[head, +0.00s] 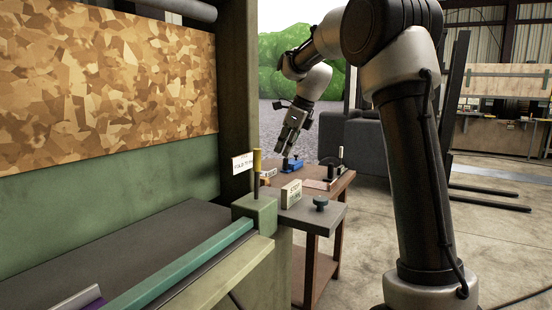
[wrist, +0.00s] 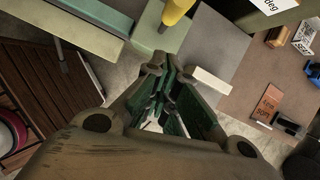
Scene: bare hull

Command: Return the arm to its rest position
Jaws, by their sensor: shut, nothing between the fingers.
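My arm rises from the right of the head view, bends at the top, and reaches left and down. My gripper (head: 284,150) hangs at its end, pointing down above the brown side table (head: 340,184), apart from what lies there. In the wrist view my gripper (wrist: 168,68) has its fingers together with nothing between them. Bench parts show beyond the fingertips; I cannot tell the exact gap from them.
A white lettered block (head: 291,193) and a dark knob (head: 320,203) sit on a grey plate. A yellow handle (head: 257,162) stands beside a small sign (head: 243,162). A blue item (head: 292,165) lies on the table. Open floor (head: 500,235) is at the right.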

